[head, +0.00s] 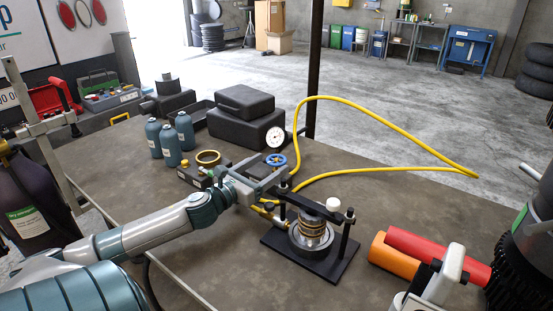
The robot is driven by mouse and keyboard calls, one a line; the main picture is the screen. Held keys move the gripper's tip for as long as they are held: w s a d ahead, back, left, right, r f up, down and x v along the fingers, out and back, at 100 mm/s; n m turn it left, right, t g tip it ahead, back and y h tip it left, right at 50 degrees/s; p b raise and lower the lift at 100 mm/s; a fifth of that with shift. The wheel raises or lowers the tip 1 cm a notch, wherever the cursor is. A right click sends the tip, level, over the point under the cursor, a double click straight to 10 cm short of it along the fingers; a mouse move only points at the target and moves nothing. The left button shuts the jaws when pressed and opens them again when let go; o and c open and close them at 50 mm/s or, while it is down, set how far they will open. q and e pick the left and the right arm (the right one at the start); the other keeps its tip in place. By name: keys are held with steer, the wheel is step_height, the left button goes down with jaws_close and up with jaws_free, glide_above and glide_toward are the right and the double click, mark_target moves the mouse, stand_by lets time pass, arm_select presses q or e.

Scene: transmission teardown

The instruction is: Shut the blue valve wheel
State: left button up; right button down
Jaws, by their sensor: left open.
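The blue valve wheel (275,160) is small and sits near the middle of the workbench, just below a round white-faced gauge (275,137). My left gripper (272,179) reaches in from the left, with its grey fingers right beside the wheel on its near side. The jaws are open. The wheel's lower edge is close to the fingers, and I cannot tell whether they touch. The fitting under the wheel is mostly hidden by the gripper. My right gripper cannot be made out.
A black press frame holding a metal gear stack (310,235) stands just right of the gripper. A yellow hose (385,125) loops across the bench. Blue bottles (170,145) and black cases (243,105) stand behind. Red (435,253) and orange cylinders lie at the right.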

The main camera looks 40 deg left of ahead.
mark_target(283, 156)
arm_select(q)
steer(key=shift+w+p, duration=0.5)
steer(key=shift+w, duration=1.7)
steer(key=c, duration=1.1)
